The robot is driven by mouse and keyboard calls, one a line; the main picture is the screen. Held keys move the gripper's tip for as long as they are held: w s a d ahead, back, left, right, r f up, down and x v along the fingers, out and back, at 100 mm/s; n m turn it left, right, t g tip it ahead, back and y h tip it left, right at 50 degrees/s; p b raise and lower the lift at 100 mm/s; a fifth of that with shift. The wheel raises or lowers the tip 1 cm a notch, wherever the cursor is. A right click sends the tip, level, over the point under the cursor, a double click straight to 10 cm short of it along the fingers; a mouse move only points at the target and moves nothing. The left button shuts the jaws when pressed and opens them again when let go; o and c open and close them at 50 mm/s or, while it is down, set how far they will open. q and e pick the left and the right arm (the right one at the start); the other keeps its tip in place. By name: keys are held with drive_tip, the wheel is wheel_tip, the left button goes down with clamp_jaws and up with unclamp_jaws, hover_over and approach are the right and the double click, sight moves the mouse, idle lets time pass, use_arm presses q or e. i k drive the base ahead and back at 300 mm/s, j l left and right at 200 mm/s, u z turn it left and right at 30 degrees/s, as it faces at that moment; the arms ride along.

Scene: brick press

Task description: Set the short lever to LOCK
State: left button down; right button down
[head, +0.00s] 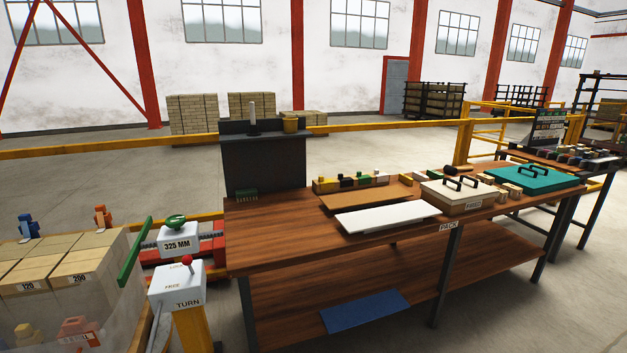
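A short lever with a red knob (187,260) stands on top of a white box (177,296) at the lower left of the head view. The box top has FREE lettered near its front edge and another word, too small to read surely, near the back. The knob is beside that rear word; I cannot tell which setting the lever is in. TURN is lettered on the box front. A long green lever (134,252) rises to the left behind the box. Neither of my grippers is in view.
A second white box marked 325 MM (179,244), with a green knob on top, stands behind. Stacked bricks (65,262) are at left. A wooden workbench (270,230) with a white board and trays fills the middle and right. Yellow rails (380,124) run behind.

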sight(187, 260)
drive_tip(key=u, duration=0.35)
drive_tip(key=i+j+u, duration=0.15)
drive_tip(key=u, duration=0.25)
drive_tip(key=i+j+u, duration=0.2)
drive_tip(key=u, duration=0.25)
drive_tip(key=i+j+u, duration=0.2)
drive_tip(key=u, duration=0.2)
drive_tip(key=i+j+u, duration=0.1)
drive_tip(key=u, duration=0.35)
drive_tip(key=i+u, duration=0.1)
drive_tip(key=i, duration=0.65)
drive_tip(key=z, duration=2.2)
drive_tip(key=k+l+u, duration=0.15)
drive_tip(key=l, duration=0.2)
drive_tip(key=k+l+u, duration=0.2)
drive_tip(key=l, duration=0.2)
drive_tip(key=l+u, duration=0.15)
drive_tip(key=l, duration=0.2)
drive_tip(key=k+l+u, duration=0.2)
drive_tip(key=k+l, duration=0.05)
drive_tip(key=l, duration=0.05)
